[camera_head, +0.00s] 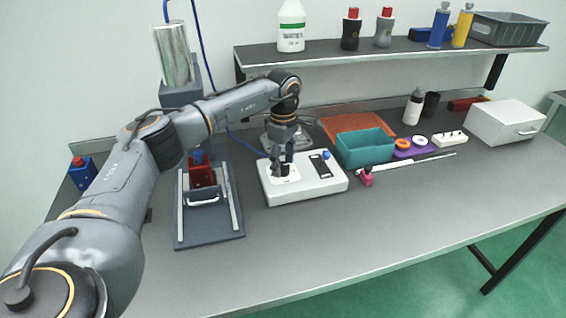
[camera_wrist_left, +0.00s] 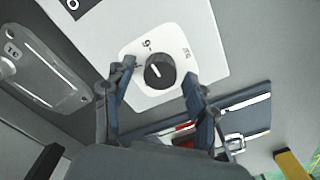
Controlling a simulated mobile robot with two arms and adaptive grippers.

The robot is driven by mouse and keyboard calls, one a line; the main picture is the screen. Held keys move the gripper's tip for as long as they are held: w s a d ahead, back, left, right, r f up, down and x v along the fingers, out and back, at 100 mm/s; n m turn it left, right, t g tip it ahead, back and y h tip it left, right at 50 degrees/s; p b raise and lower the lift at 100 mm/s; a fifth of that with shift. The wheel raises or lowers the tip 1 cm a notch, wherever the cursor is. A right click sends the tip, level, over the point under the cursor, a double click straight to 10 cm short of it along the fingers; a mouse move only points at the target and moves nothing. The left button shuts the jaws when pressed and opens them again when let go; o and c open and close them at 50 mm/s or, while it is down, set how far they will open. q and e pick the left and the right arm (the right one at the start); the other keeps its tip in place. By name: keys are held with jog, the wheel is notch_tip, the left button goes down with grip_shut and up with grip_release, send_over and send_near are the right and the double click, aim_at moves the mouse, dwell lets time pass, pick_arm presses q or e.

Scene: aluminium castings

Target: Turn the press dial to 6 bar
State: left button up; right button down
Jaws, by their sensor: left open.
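The press dial (camera_wrist_left: 158,72) is a round black knob with a white pointer line, set on a white plate with printed marks. A 6 is readable on the plate near the knob's top left; other marks are too small to read. The dial sits on a white control box (camera_head: 320,187), which also carries a blue button. My left gripper (camera_wrist_left: 158,80) is open, with one finger on each side of the knob; I cannot tell whether they touch it. In the head view the left gripper (camera_head: 282,167) is over the box's left part and mostly hides the dial. My right gripper is not in view.
The press (camera_head: 175,58) stands left of the box, with a red block (camera_head: 201,172) on its base. A teal bin (camera_head: 366,150) and a small pink-red object (camera_head: 367,177) are right of the box. The table's front is clear. A shelf (camera_head: 400,52) holds bottles behind.

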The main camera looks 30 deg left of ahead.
aim_at(283, 165)
pick_arm(q)
notch_tip(283, 165, up, 12)
jog(key=shift+f, duration=0.25)
dwell(0.5)
